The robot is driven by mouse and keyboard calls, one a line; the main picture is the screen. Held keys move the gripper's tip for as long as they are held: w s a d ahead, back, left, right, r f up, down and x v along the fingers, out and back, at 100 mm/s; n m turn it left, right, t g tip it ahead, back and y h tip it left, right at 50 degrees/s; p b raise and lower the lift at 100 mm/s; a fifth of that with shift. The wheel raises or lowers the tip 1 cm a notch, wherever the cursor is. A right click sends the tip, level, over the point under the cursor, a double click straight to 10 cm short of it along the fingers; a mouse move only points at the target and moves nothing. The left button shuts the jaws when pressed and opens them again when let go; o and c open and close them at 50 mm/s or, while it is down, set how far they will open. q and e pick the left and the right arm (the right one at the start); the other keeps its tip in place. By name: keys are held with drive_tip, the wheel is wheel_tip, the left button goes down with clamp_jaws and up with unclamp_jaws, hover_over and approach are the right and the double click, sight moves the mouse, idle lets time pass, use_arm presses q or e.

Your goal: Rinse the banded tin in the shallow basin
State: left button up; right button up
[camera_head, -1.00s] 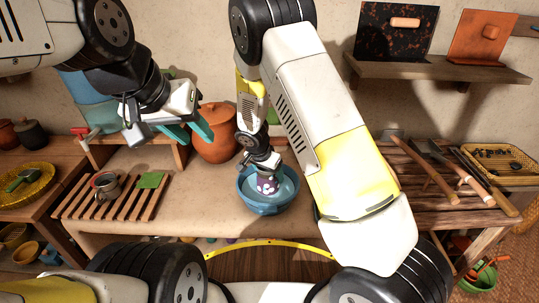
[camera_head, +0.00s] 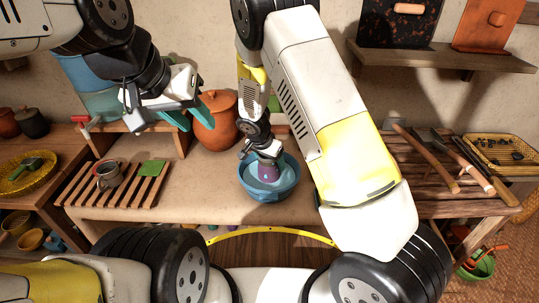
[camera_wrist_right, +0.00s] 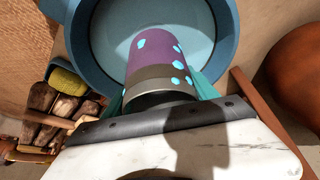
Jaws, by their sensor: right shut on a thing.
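The banded tin is purple with pale blue dots and a grey-brown band; it shows in the head view (camera_head: 267,173) and in the right wrist view (camera_wrist_right: 158,62). My right gripper (camera_head: 266,154) is shut on it, with teal fingers on both sides of the tin (camera_wrist_right: 160,92). The tin is over or inside the shallow basin (camera_head: 270,193), a blue round bowl with pale water; its wall also shows in the wrist view (camera_wrist_right: 84,55). I cannot tell how deep the tin's end sits. My left gripper (camera_head: 194,113) is open and empty, above the counter left of the basin.
An orange lidded jar (camera_head: 217,128) stands behind and left of the basin. A slatted rack (camera_head: 128,190) with a small metal cup (camera_head: 107,176) and a green cloth (camera_head: 152,167) is at left. Long-handled tools (camera_head: 432,160) lie at right. The counter around the basin is mostly clear.

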wheel_tip(320, 180, up, 11)
idle(1.0)
drive_tip(key=shift+f, duration=0.15)
idle(1.0)
